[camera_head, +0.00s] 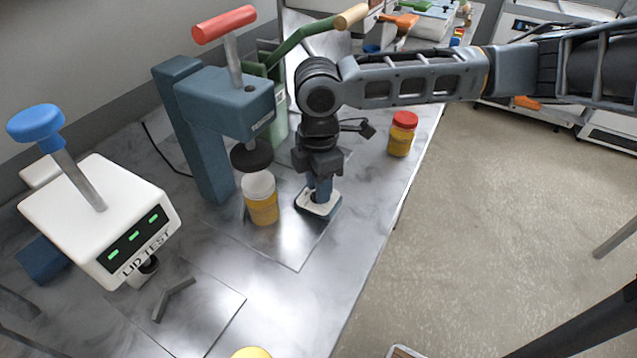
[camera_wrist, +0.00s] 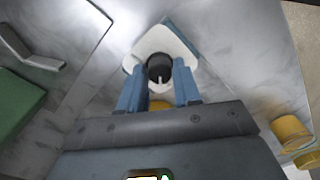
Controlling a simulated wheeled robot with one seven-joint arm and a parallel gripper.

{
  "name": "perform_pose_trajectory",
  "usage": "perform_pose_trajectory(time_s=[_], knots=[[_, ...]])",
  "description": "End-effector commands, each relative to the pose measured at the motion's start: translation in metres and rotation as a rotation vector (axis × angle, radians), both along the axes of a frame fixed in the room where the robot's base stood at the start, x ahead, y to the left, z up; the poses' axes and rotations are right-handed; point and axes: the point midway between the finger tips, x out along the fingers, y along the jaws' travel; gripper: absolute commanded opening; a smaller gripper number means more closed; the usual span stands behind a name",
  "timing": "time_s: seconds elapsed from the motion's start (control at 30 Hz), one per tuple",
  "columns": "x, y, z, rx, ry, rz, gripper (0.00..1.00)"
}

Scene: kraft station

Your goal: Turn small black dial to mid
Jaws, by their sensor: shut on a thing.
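The small black dial (camera_wrist: 159,70) stands on a white plate (camera_wrist: 160,44) with a blue edge, in the wrist view. A light pointer mark on the dial points toward the bottom of that picture. My gripper (camera_wrist: 160,80) has its two blue fingers on either side of the dial, shut on it. In the head view my gripper (camera_head: 320,190) reaches straight down onto the white dial plate (camera_head: 318,204), which lies on the metal table. The dial itself is hidden there by the fingers.
A red-lidded yellow jar (camera_head: 402,133) stands to the right. The white lid tester (camera_head: 105,215) is at the left. The table's right edge is close.

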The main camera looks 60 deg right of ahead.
Motion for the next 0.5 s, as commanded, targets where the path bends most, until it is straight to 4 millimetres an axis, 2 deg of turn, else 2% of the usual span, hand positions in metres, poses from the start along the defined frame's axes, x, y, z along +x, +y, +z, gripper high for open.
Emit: perform_pose_trajectory(time_s=[0.5], knots=[[0.0002, 0.0007, 0.0001, 0.003, 0.000, -0.481, 0.02]])
